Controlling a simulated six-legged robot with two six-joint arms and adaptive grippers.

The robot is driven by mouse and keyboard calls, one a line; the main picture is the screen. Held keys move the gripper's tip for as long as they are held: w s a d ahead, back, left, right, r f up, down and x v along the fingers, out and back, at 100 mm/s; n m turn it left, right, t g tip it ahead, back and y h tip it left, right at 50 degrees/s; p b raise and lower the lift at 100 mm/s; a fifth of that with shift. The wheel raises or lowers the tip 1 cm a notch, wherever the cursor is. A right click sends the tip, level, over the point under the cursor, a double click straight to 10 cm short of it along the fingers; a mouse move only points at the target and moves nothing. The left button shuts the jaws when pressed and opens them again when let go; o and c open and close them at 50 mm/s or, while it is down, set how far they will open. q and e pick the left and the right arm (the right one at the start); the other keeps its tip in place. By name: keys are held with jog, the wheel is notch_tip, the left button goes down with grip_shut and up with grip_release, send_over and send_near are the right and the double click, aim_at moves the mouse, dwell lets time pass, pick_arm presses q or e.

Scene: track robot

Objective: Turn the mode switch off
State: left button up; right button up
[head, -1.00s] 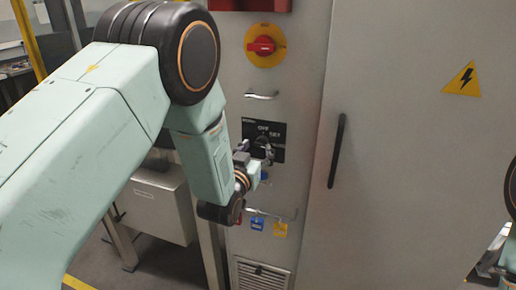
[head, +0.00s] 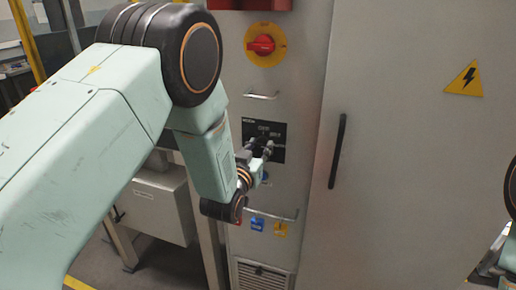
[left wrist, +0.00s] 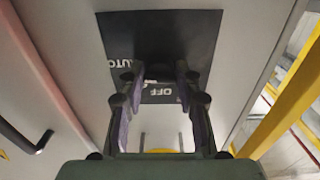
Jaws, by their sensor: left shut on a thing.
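The mode switch's black plate (head: 279,128) is on the grey panel of the cabinet, under a small handle. My left gripper (head: 260,146) reaches it from the lower left, its fingertips at the plate and shut on the switch knob. The knob is mostly hidden by the fingers, and I cannot tell which way it points. In the left wrist view the black plate (left wrist: 160,35) carries the words AUTO and OFF, with the fingers (left wrist: 158,85) in front of it, one on each side. My right gripper (head: 488,268) shows only partly at the lower right edge.
A red rotary switch on a yellow disc (head: 263,45) sits above. A handle (head: 262,96) and a lower rail (head: 275,214) with blue (head: 257,224) and yellow tags (head: 280,230) stick out from the panel. A black door handle (head: 338,150) is to the right.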

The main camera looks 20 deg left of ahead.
pick_arm(q)
jog(key=shift+d, duration=0.15)
jog(key=shift+c, duration=0.2)
jog(key=shift+n, duration=0.3)
jog(key=n, duration=0.4)
jog(key=shift+p, duration=0.3)
jog(key=n, duration=0.5)
jog(key=shift+p, duration=0.35)
jog(key=n, duration=0.5)
jog(key=shift+p, duration=0.4)
jog(key=n, duration=0.5)
jog(key=shift+p, duration=0.4)
jog(key=o, duration=1.1)
